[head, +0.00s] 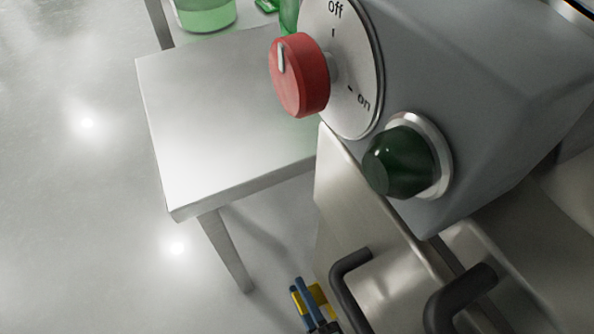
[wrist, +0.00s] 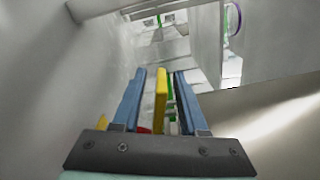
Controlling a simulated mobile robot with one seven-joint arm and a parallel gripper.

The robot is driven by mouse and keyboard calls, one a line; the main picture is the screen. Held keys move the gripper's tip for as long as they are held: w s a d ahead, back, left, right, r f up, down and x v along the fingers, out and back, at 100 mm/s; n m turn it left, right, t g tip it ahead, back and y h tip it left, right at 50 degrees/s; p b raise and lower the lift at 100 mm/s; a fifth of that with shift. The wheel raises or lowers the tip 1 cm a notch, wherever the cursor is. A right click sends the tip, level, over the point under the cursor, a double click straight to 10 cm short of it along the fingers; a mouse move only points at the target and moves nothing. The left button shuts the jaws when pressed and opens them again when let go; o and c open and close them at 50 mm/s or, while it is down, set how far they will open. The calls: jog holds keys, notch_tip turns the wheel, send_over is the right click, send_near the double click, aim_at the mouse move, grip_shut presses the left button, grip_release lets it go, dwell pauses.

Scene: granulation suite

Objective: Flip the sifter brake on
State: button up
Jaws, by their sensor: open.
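No label naming the sifter brake is readable. My gripper (head: 304,288) is at the bottom of the head view, low beside the steel cabinet. In the wrist view my gripper (wrist: 160,74) has its blue fingers apart. A yellow bar (wrist: 160,98) stands between them; it also shows in the head view (head: 315,297). I cannot tell whether the fingers touch it. A small red piece (wrist: 143,130) shows at its base, mostly hidden by the gripper. Higher up, a red knob (head: 301,75) sits on a round dial (head: 352,60) marked "Off" and "on"; its white mark points upward.
A dark green lamp (head: 397,162) juts out below the dial on a grey housing (head: 470,90). Black handles (head: 350,280) stand out from the steel cabinet (head: 350,205) near my gripper. A steel table (head: 215,120) stands left, with green containers behind. Floor at left is clear.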

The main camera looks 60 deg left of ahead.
jog(key=shift+w+a, duration=0.1)
jog(key=shift+a, duration=0.8)
jog(key=shift+c, duration=0.3)
grip_shut()
